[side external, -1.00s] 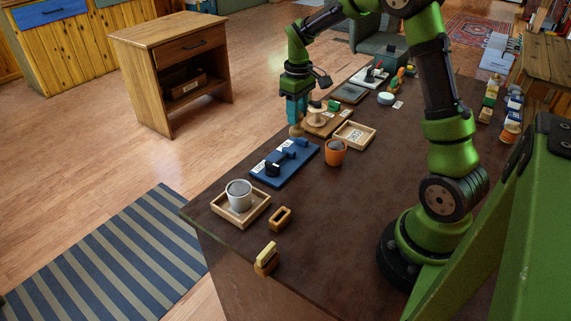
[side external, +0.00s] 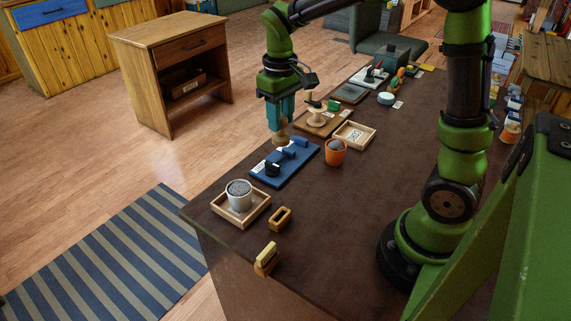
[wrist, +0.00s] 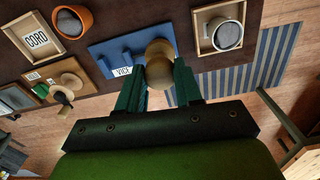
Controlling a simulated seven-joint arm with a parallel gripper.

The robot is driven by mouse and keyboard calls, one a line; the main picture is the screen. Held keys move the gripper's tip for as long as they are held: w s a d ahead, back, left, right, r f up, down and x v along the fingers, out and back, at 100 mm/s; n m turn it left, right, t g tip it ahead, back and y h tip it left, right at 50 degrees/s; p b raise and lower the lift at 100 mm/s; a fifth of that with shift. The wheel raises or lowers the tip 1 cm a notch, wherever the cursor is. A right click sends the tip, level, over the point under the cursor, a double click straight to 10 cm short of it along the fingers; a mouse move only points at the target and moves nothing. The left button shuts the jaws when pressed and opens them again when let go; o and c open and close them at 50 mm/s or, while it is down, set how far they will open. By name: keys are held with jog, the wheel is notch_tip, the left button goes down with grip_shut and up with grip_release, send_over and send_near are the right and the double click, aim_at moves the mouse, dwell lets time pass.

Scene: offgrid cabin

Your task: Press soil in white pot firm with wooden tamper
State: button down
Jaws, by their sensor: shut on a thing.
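The white pot (side external: 239,195) holds grey soil and stands upright in a light wooden tray (side external: 262,209) near the table's front left corner. It also shows at the upper right of the wrist view (wrist: 228,36). My gripper (side external: 281,126) is shut on the wooden tamper (side external: 281,138), whose rounded wooden end points down. In the wrist view the tamper (wrist: 160,62) sits between my two teal fingers (wrist: 158,88). My gripper is above the far edge of the blue vice board, apart from the pot. The tamper's grip part is hidden by the fingers.
A blue board with a vice (side external: 285,162) lies between my gripper and the pot. An orange pot (side external: 335,152) and a tray labelled CORD (side external: 367,144) stand to the right. A small wooden holder (side external: 280,218) and a brush (side external: 266,258) are near the front.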

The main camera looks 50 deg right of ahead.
jog(key=w+a+f, duration=0.1)
jog(key=w+a, duration=0.2)
jog(key=a, duration=1)
jog(key=shift+d+f, duration=0.15)
jog(key=shift+f, duration=1.25)
jog(key=shift+d+f, duration=0.15)
jog(key=shift+f, duration=1.25)
jog(key=shift+f, duration=0.55)
jog(key=shift+r, duration=0.1)
jog(key=shift+r, duration=1.95)
